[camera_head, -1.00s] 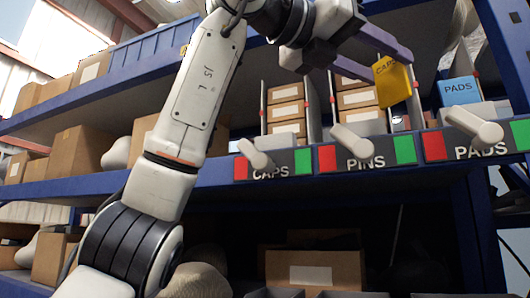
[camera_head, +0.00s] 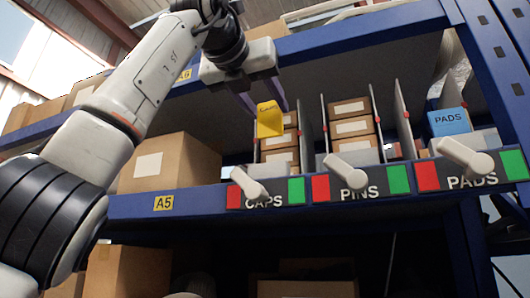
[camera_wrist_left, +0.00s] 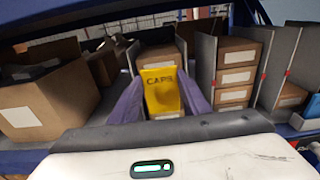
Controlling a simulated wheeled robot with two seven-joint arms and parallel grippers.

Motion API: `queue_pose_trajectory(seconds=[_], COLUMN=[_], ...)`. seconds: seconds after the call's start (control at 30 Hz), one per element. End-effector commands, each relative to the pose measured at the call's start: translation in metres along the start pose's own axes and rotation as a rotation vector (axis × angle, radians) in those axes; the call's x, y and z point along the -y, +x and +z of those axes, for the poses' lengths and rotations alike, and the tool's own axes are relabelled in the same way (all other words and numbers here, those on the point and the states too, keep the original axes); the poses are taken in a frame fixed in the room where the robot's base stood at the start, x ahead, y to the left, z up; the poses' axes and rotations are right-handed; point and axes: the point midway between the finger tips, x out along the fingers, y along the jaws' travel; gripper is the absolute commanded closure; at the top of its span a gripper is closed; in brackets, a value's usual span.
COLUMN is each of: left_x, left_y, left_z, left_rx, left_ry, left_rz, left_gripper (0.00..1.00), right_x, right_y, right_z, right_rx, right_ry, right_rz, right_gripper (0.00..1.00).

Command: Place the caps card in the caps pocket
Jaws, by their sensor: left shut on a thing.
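The yellow caps card (camera_head: 269,120) is held upright between the fingertips of my left gripper (camera_head: 262,98). It also shows in the left wrist view (camera_wrist_left: 161,90), with the word CAPS on it and the purple fingers on both sides. In the head view the card hangs in front of the caps bay, above the CAPS label (camera_head: 265,202) and its white lever (camera_head: 249,184). Small boxes (camera_head: 279,158) are stacked in that bay behind the card. My right gripper is not in view.
The PINS label (camera_head: 360,194) and PADS label (camera_head: 472,182) sit to the right, each with a white lever sticking out. A blue pads card (camera_head: 448,122) stands in the pads bay. Thin upright dividers (camera_head: 305,130) separate the bays. A large box (camera_head: 170,165) stands left.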

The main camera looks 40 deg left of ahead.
Motion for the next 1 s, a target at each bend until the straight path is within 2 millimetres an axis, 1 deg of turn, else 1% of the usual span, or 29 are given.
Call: queue_pose_trajectory(seconds=[0.17, 0.43, 0.67, 0.9, 1.0], left_x=[-0.002, -0.002, -0.001, -0.002, -0.001], left_y=[0.0, 0.002, 0.002, 0.004, 0.003], left_z=[-0.015, -0.046, -0.058, -0.083, -0.088], left_rx=[0.002, 0.0, 0.0, 0.0, 0.0], left_ry=[0.001, 0.0, -0.001, -0.001, -0.001], left_rz=[0.004, 0.003, 0.003, 0.003, 0.003], left_gripper=[0.89, 0.89, 0.89, 0.89, 0.89], right_x=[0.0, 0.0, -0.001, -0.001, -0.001], right_y=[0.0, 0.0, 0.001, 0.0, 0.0], right_z=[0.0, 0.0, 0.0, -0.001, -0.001], right_rx=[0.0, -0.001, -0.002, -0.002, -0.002], right_ry=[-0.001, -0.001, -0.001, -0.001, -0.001], right_rz=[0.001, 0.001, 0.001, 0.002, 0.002], right_gripper=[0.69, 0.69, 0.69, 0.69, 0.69])
